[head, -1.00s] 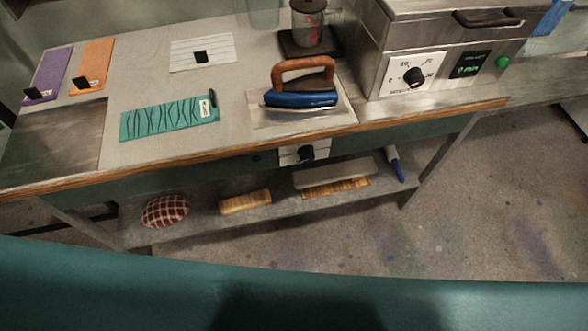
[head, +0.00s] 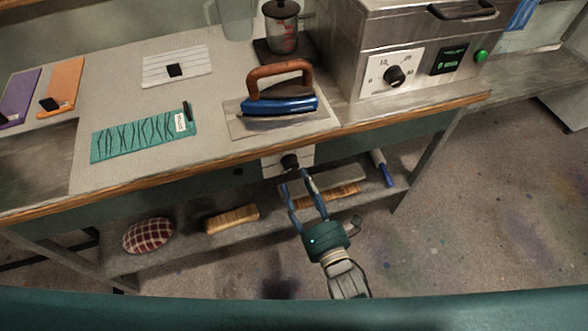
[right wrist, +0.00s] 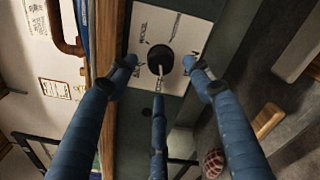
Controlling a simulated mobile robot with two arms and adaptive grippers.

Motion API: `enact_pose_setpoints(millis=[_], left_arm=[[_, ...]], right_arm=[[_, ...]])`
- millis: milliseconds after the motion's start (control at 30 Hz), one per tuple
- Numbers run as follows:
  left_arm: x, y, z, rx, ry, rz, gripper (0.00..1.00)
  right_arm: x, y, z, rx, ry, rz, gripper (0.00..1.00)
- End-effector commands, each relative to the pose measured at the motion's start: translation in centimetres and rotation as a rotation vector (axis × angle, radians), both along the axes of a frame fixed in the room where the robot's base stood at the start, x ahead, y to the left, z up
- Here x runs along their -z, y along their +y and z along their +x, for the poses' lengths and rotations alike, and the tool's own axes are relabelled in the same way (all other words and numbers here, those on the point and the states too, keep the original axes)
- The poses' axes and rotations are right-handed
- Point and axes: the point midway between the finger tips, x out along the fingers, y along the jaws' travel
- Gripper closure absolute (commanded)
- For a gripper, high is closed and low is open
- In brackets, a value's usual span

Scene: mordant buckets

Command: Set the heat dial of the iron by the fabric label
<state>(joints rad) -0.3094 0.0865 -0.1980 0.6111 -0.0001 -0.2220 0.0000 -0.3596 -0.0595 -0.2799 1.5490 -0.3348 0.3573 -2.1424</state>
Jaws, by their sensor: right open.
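The iron (head: 279,104), with a blue body and brown handle, rests on a light plate on the table. Its heat dial (head: 290,162) is a black knob on a white panel (head: 270,168) on the table's front. A teal cloth (head: 140,138) lies left of the iron; its white fabric label (head: 181,122) is too small to read. My right gripper (head: 297,180) is open just in front of the dial. In the right wrist view, its fingers (right wrist: 160,68) are spread around the knob (right wrist: 160,58), with no clear contact. Printed words on the panel are partly covered. My left gripper is out of view.
A steel box (head: 420,50) with its own dial (head: 394,76) stands right of the iron. A lower shelf holds a checked cushion (head: 148,235), a wooden brush (head: 232,218) and a blue-handled tool (head: 386,174). Purple, orange and white cloths lie on the table.

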Motion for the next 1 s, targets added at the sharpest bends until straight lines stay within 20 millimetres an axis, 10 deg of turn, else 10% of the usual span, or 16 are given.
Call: enact_pose_setpoints(millis=[300, 667, 900, 1000], left_arm=[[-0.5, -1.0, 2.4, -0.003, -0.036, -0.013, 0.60], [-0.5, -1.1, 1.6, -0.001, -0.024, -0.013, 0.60], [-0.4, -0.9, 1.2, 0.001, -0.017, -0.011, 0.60], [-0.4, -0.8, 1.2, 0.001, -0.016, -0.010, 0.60]], right_arm=[[0.0, 1.6, 4.4, 0.001, 0.002, 0.000, 0.49], [0.1, 1.9, 5.0, 0.001, 0.004, 0.002, 0.49], [0.1, 1.8, 5.0, 0.001, 0.003, 0.001, 0.91], [0.1, 1.8, 5.0, 0.001, 0.004, 0.002, 0.94]])
